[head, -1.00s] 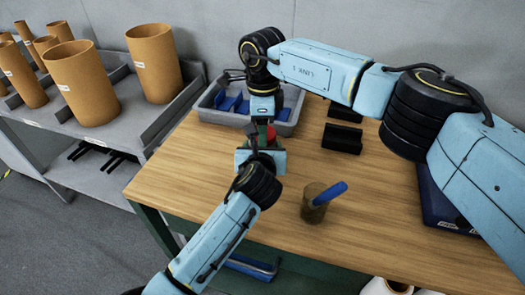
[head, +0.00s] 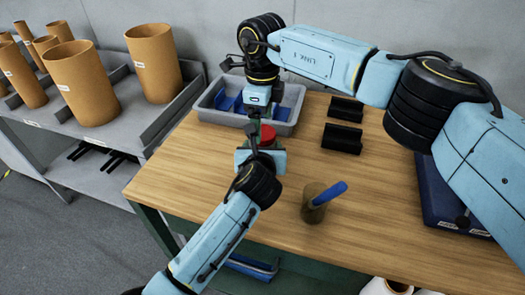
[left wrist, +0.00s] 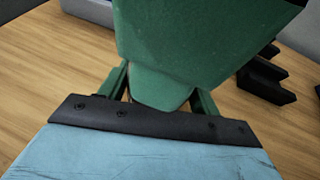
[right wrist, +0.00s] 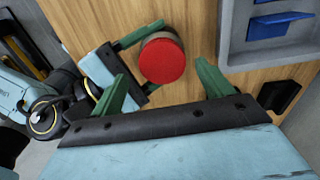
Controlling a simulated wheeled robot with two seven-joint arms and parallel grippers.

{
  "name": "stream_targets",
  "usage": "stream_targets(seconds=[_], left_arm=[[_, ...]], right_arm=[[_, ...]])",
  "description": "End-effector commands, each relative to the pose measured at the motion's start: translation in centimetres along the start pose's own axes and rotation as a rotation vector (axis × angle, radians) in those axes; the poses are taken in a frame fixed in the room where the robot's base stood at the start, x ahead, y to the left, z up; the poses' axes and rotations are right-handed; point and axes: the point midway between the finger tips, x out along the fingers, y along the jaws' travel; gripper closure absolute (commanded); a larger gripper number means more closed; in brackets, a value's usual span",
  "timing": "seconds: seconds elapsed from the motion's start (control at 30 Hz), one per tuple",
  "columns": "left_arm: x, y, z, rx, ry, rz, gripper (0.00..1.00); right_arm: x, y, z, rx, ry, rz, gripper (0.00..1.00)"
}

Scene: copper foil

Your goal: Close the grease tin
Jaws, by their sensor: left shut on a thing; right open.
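The grease tin shows mainly as its round red lid (right wrist: 163,60), seen from above in the right wrist view; the lid also shows small in the head view (head: 268,134). The lid lies on top of the tin; I cannot tell how tightly it sits. My left gripper (head: 262,150) is shut on the tin from the near side, its green fingers on either side. My right gripper (right wrist: 162,74) is open above the lid, a green finger to each side and apart from it. In the left wrist view a large green shape, probably a right finger, hides the tin.
A grey bin (head: 286,129) with blue pieces stands behind the tin. Black blocks (head: 342,138) lie to the right. A brown cup (head: 314,212) holding a blue item stands at the front. A dark blue tray (head: 432,205) lies far right. Bare wood lies between.

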Motion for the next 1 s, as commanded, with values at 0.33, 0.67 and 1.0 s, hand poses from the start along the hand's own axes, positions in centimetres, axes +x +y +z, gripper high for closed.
stream_targets(seconds=[0.33,0.67,1.0], left_arm=[[0.0,0.1,-0.2,0.002,0.005,0.002,1.0],[0.0,0.0,-0.2,0.001,0.004,0.0,1.0],[-0.1,-0.1,-0.2,0.001,0.004,-0.001,1.0]], right_arm=[[-2.0,-0.1,-0.1,0.003,0.0,-0.005,0.22],[-3.5,-0.1,0.1,0.178,-0.003,-0.006,0.25],[-5.4,-0.2,0.0,0.445,-0.003,-0.006,0.25]])
